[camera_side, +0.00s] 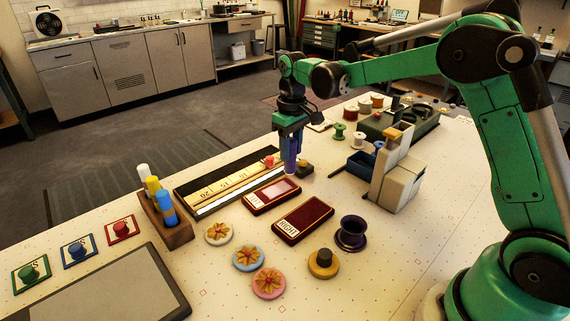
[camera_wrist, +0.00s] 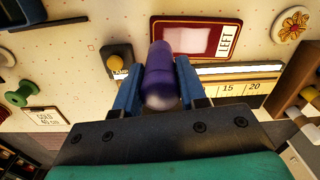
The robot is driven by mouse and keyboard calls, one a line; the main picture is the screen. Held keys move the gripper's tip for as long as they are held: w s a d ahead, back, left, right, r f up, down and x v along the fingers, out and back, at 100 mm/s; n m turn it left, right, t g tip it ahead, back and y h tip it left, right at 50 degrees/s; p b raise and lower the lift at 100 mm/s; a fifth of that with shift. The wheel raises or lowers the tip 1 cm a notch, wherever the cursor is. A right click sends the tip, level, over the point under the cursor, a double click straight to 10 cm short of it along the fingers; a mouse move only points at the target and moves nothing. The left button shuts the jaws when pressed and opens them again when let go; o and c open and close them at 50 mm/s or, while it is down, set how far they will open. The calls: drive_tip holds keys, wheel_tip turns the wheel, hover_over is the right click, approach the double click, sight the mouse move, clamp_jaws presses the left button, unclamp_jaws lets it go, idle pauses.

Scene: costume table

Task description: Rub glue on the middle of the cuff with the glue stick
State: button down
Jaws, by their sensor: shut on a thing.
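My gripper (camera_side: 290,162) is shut on a purple glue stick (camera_wrist: 160,72) and points down. The stick stands between the two blue fingers, its lower end at the edge of the red panel marked LEFT (camera_side: 271,195) in the wrist view; I cannot tell whether they touch. A similar dark red panel marked RIGHT (camera_side: 303,220) lies nearer the side camera. No piece is labelled cuff; these panels may be the cuffs.
Behind the LEFT panel lies a ruler board (camera_side: 222,186). A small dark block with a yellow knob (camera_side: 305,167) stands close right of my gripper. A blue bin with a pale stand (camera_side: 397,175) is farther right.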

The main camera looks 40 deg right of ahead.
wheel_tip(320, 180, down, 3)
drive_tip(key=shift+r, duration=0.1)
drive_tip(key=shift+w+a, duration=0.15)
drive_tip(key=shift+a, duration=1.7)
drive_tip(key=shift+d, duration=1.95)
drive_tip(key=shift+a+r, duration=0.1)
drive_tip(key=shift+r, duration=3.85)
